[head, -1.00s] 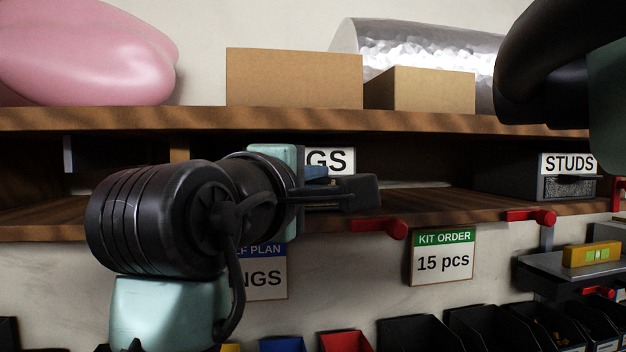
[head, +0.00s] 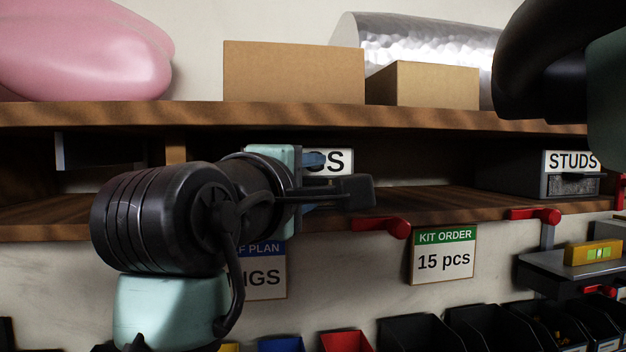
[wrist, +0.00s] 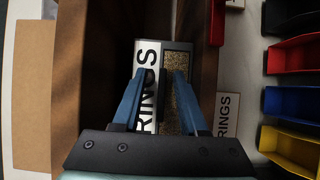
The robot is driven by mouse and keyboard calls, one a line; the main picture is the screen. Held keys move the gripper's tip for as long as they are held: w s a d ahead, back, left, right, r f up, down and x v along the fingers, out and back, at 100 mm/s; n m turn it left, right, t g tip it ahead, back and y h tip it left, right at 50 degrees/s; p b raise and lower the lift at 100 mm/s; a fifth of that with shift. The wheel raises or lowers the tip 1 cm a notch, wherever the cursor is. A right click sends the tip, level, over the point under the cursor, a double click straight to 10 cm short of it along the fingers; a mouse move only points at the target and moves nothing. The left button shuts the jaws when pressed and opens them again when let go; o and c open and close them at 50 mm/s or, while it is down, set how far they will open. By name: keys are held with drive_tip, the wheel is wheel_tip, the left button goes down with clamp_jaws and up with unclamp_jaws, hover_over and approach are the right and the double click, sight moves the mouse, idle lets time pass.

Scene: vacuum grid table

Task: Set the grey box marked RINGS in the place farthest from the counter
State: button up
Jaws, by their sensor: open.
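The grey box marked RINGS stands in the shelf bay; in the head view its white label (head: 340,161) is partly hidden by my gripper. In the wrist view the box (wrist: 178,62) lies straight ahead, with its label and a speckled front panel in sight. My gripper (wrist: 160,80) is open, its two blue fingers either side of the box front in the picture. Whether they touch it I cannot tell. In the head view my gripper (head: 335,178) is at the shelf's front, in front of the box.
The wooden shelf (head: 450,205) is bare between RINGS and the grey STUDS box (head: 520,178). The upper board (head: 420,117) carries cardboard boxes (head: 293,75), a silver roll and a pink object. Red clamps (head: 383,226) jut from the shelf edge. A partly covered plan card (head: 268,280) hangs below.

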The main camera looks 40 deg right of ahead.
drive_tip(key=shift+s+a+r, duration=0.1)
drive_tip(key=shift+s+a, duration=0.05)
drive_tip(key=shift+s, duration=0.15)
drive_tip(key=shift+a+f+b, duration=0.3)
drive_tip(key=shift+b, duration=0.15)
drive_tip(key=b+v, duration=0.6)
drive_tip(key=v, duration=0.6)
drive_tip(key=shift+s+a+r, duration=0.2)
drive_tip(key=shift+s+r, duration=0.05)
drive_tip(key=shift+w+f, duration=0.1)
